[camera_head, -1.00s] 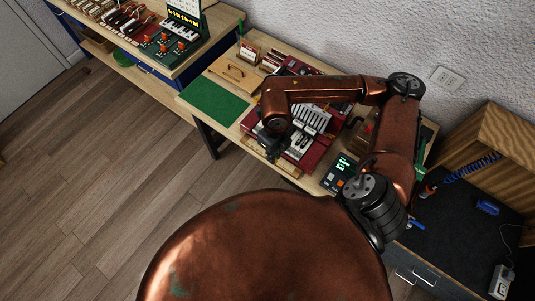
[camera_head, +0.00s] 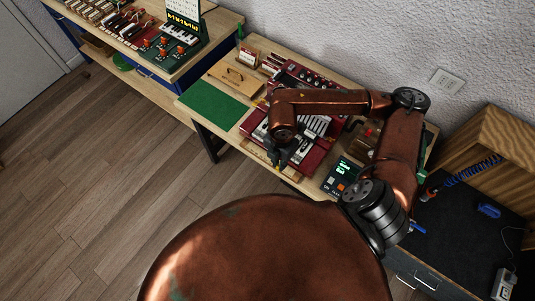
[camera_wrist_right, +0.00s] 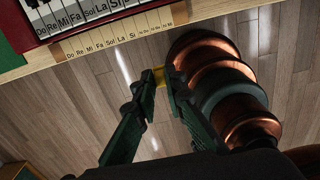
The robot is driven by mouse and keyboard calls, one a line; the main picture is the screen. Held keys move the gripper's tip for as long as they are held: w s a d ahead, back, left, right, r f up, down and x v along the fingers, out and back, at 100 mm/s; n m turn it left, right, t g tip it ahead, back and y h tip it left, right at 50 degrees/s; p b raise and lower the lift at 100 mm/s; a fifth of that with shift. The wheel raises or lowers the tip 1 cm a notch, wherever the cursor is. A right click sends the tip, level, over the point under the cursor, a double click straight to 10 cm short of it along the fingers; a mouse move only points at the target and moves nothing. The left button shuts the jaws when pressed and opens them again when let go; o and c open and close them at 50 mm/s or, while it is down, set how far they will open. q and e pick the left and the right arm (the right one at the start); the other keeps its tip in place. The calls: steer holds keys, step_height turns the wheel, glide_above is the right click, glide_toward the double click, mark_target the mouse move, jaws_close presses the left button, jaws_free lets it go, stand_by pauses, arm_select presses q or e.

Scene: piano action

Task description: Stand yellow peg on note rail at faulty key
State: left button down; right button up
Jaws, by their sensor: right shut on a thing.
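My right gripper (camera_head: 279,161) is over the front edge of the red keyboard unit (camera_head: 318,156). In the right wrist view its green fingers (camera_wrist_right: 160,82) are shut on a small yellow peg (camera_wrist_right: 159,75). The pale wooden note rail (camera_wrist_right: 100,43), printed with note names from Do to Si and further smaller labels, runs along the front of the keys (camera_wrist_right: 68,18). The peg appears just off the rail's front edge, with floor behind it; whether it touches the rail I cannot tell. Which key is faulty cannot be told. My left gripper is not in view.
A control box (camera_head: 343,176) with a lit green display stands right of the keyboard. A green mat (camera_head: 213,102) and a wooden case (camera_head: 236,76) lie at the bench's left. My right arm covers part of the keyboard. Open floor lies in front of the bench.

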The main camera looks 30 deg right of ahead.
steer(key=w+f, duration=0.2)
steer(key=w, duration=0.1)
steer(key=w+d+f, duration=0.1)
steer(key=w+f, duration=0.5)
steer(key=w, duration=0.1)
steer(key=shift+w+d, duration=0.1)
steer(key=shift+d, duration=0.25)
steer(key=shift+w+f, duration=0.2)
steer(key=shift+f, duration=1.6)
steer(key=shift+f, duration=0.15)
steer(key=o, duration=0.8)
steer(key=shift+c, duration=0.2)
step_height(320, 180, up, 12)
steer(key=shift+r, duration=0.2)
